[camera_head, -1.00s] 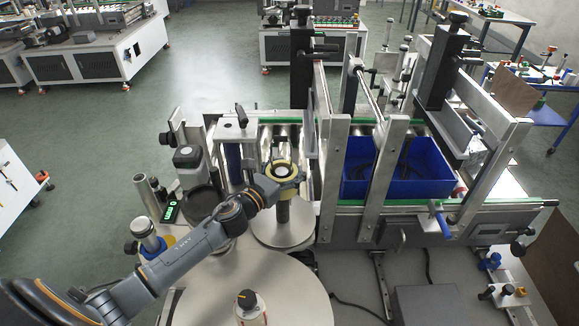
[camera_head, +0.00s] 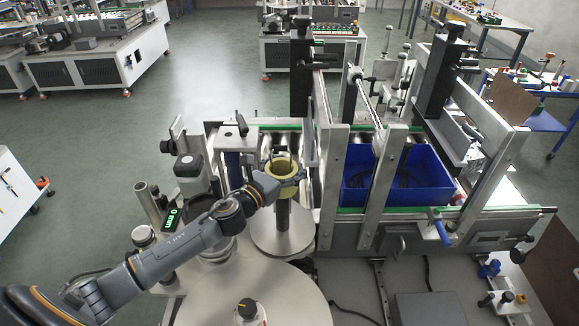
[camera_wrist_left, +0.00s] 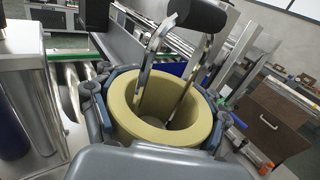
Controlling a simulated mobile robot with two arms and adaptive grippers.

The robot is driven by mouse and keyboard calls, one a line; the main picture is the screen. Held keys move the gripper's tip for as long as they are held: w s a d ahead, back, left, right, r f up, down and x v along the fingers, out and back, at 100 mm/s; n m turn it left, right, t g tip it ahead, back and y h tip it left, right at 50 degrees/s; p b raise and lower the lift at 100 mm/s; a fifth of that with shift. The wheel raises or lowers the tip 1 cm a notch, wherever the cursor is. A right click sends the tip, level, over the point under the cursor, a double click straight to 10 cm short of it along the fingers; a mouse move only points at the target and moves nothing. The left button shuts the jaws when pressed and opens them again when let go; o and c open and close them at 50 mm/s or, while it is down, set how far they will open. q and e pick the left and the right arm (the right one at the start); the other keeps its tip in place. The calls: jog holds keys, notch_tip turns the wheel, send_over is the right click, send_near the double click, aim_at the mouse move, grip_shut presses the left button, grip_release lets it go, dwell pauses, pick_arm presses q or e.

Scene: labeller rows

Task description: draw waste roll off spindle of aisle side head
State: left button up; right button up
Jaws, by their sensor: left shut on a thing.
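The waste roll is a thick yellow ring (camera_head: 282,187), upright with its bore facing up. My left gripper (camera_head: 284,174) is shut around its outside. In the left wrist view the roll (camera_wrist_left: 125,115) sits between the two dark fingers (camera_wrist_left: 155,105), one on each side. The spindle (camera_head: 283,216) is a dark post rising from a round metal disc (camera_head: 268,243), directly below the roll. Whether the spindle's tip is still inside the bore cannot be told. Two bright metal strips (camera_wrist_left: 150,70) show across the bore in the wrist view. My right gripper is not in view.
Metal uprights (camera_head: 333,170) of the labeller stand close on the right, with a blue bin (camera_head: 425,178) beyond. A black-capped post (camera_head: 190,170) and small display (camera_head: 173,217) are on the left. A large round plate (camera_head: 290,290) lies in front.

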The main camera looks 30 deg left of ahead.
pick_arm(q)
notch_tip(320, 180, up, 20)
jog(key=shift+f, duration=0.15)
dwell(3.9)
dwell(0.3)
